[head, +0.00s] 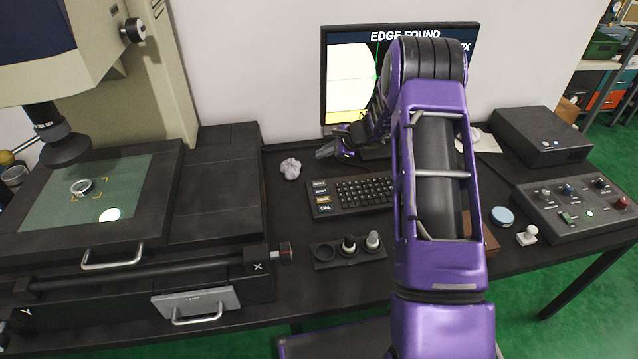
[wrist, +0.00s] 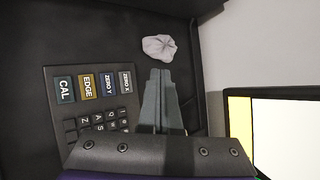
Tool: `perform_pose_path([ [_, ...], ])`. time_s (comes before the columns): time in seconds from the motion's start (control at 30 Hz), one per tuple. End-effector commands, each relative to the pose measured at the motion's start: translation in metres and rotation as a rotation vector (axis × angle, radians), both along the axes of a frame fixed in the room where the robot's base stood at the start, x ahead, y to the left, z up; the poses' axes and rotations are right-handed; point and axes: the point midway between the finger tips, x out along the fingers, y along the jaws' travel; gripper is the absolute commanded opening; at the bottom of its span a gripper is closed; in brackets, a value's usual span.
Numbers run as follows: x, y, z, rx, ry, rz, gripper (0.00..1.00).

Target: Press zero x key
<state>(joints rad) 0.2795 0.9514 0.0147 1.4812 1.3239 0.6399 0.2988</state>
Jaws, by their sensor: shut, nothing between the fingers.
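The zero x key (wrist: 125,82) is a grey key at the end of a column of labelled keys on the black keyboard (head: 362,196). In the head view it is the farthest key (head: 319,184) of the left column. Beside it in the wrist view are the ZERO Y key (wrist: 108,84), the yellow EDGE key (wrist: 87,87) and the dark CAL key (wrist: 64,89). My gripper (wrist: 160,76) is shut and empty, its tips to the right of the zero x key in the wrist view. In the head view my gripper (head: 325,152) is beyond the keyboard's far left corner, apparently above the bench.
A crumpled grey cloth (head: 290,168) lies left of my gripper. The monitor (head: 346,85) behind reads EDGE FOUND and is partly hidden by my arm. The measuring machine (head: 215,190) stands left.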

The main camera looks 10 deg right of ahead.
Motion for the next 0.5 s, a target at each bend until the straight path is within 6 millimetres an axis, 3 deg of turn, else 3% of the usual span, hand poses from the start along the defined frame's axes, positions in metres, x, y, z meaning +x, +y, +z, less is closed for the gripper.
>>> perform_pose_path([
  [0.27,-0.001,0.0,-0.007,0.001,0.001,0.001,0.0],
  [0.5,-0.001,0.0,-0.032,0.001,0.002,0.002,0.0],
])
